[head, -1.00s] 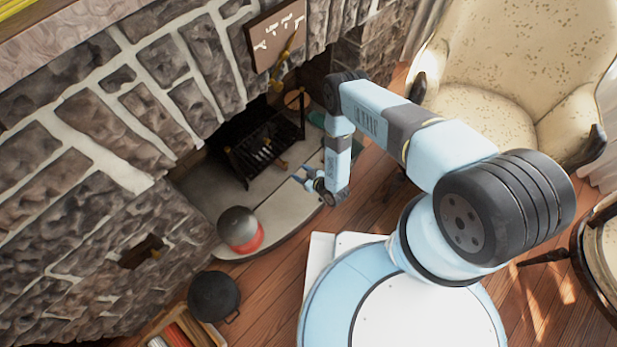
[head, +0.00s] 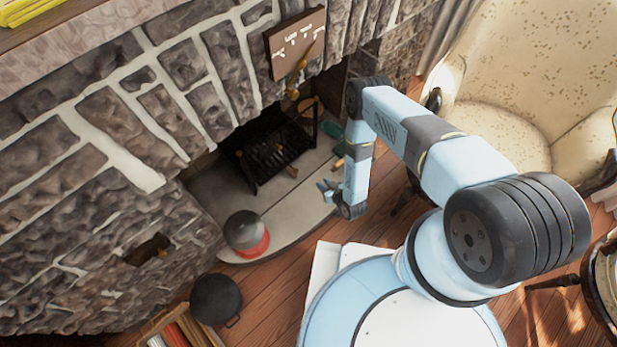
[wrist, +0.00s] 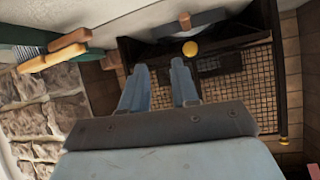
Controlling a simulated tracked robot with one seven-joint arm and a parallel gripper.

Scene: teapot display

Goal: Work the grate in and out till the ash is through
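The black grate (head: 268,152) stands in the fireplace opening, with a small wooden-coloured knob or handle (head: 292,172) at its front. In the wrist view the dark mesh of the grate (wrist: 240,95) fills the right half, and a round yellow knob (wrist: 190,48) shows just beyond my fingers. My gripper (head: 325,187) is over the front of the hearth, to the right of the grate's handle and apart from it. In the wrist view my gripper (wrist: 159,68) has its two fingers spread with nothing between them. I cannot make out any ash.
The pale hearth slab (head: 215,190) holds a dark round pot with a red base (head: 247,233) at its left. Wooden-handled tools (wrist: 65,50) lie at the hearth's right. A black pot (head: 215,298) stands on the floor. An armchair (head: 510,95) is at right.

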